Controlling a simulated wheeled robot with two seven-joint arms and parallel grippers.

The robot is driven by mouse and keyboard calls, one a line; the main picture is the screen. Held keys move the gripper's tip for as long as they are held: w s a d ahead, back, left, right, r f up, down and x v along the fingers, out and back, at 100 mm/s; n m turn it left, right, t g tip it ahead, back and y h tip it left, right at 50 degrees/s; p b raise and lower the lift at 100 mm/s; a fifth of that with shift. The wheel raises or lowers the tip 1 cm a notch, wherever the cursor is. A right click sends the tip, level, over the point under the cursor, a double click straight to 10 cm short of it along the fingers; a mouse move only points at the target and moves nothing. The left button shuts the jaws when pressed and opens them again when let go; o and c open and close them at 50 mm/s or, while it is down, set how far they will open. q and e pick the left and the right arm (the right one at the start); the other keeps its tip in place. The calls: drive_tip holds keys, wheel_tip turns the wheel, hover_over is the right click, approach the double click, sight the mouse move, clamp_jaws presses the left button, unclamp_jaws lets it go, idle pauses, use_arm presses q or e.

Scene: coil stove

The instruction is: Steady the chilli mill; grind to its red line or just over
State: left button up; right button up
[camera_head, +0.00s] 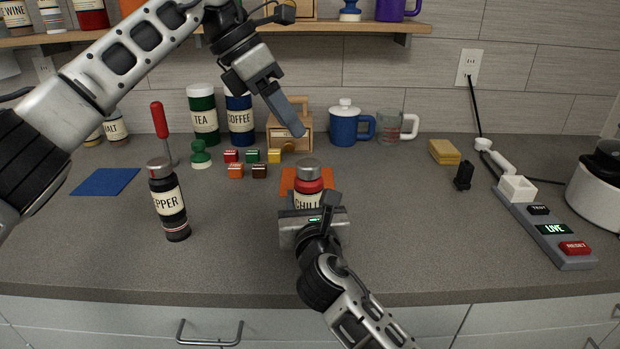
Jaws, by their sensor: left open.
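The chilli mill (312,184) stands upright with a grey cap, red body and pale label. An orange mat (287,182) shows around it. My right gripper (316,222) is in front of the mill, level with its lower part, and hides its base and any line there. Its fingers are hidden, so I cannot tell whether they close on the mill. My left gripper (290,122) reaches in from the upper left, open and empty. Its fingertips are above the mill's cap and apart from it.
The pepper mill (167,200) stands at the left, near a blue mat (105,181) and a red-handled tool (160,122). Several small coloured blocks (252,156) lie behind. A blue mug (344,125) stands at the back. A power strip (545,228) lies at the right. The counter's front is clear.

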use_arm(q)
wheel_tip(320, 180, down, 4)
drive_tip(key=s+n+g+h, duration=0.1)
drive_tip(key=n+h, duration=0.4)
drive_tip(key=n, duration=0.4)
drive_tip(key=n+t+h, duration=0.6)
drive_tip(key=n, duration=2)
approach(310, 162)
drive_tip(key=x, duration=0.6)
drive_tip(key=f+x, duration=0.1)
drive_tip(key=x, duration=0.3)
drive_tip(key=shift+d, duration=0.1)
drive_tip(key=c, duration=1)
